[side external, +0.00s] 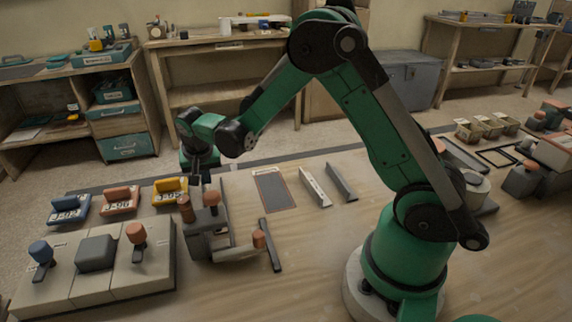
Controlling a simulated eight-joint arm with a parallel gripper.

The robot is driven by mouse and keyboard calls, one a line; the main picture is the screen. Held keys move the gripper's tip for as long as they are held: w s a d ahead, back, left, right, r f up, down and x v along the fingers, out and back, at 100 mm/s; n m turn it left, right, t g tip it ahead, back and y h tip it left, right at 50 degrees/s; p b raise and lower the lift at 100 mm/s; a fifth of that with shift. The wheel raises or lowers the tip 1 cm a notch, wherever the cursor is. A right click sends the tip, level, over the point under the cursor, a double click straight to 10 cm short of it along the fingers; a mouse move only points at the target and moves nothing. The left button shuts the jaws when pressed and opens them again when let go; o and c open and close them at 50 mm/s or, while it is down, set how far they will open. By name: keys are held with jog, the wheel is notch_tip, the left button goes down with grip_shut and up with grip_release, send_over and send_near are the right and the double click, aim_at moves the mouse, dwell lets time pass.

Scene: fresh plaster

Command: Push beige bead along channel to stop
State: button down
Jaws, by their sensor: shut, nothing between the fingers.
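My gripper (197,179) points down just behind a grey block fixture (207,244) at the left-centre of the bench. Its fingers are small and partly hidden in this view; they are shut with nothing held. I cannot make out a beige bead. Two narrow slanted pieces lie right of the gripper: a pale, channel-like strip (315,187) and a dark grey strip (341,182). I cannot tell whether either is the channel, and no stop is clearly visible. The gripper is apart from both strips.
The fixture carries orange-brown knobs (259,239). A dark bar (270,246) lies beside it. Blue (67,208), red (120,201) and yellow (170,191) labelled holders stand left, behind a lever box (145,274). A grey panel (274,190) lies flat. The front centre is clear.

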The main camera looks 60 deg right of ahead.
jog(key=shift+w+d, duration=1)
jog(key=shift+d, duration=0.1)
jog(key=v, duration=1)
jog(key=c, duration=1.5)
grip_release()
jog(key=o, duration=0.4)
jog(key=shift+a+f, duration=0.1)
jog(key=shift+f, duration=0.15)
jog(key=shift+o, duration=1.2)
jog(key=f+g+y, duration=0.1)
jog(key=s+a+f, duration=0.1)
jog(key=f, duration=0.1)
jog(key=s+a+f+g+y, duration=0.1)
jog(key=shift+s+f+g+y, duration=0.15)
jog(key=shift+g+y, duration=0.15)
jog(key=shift+f, duration=2.8)
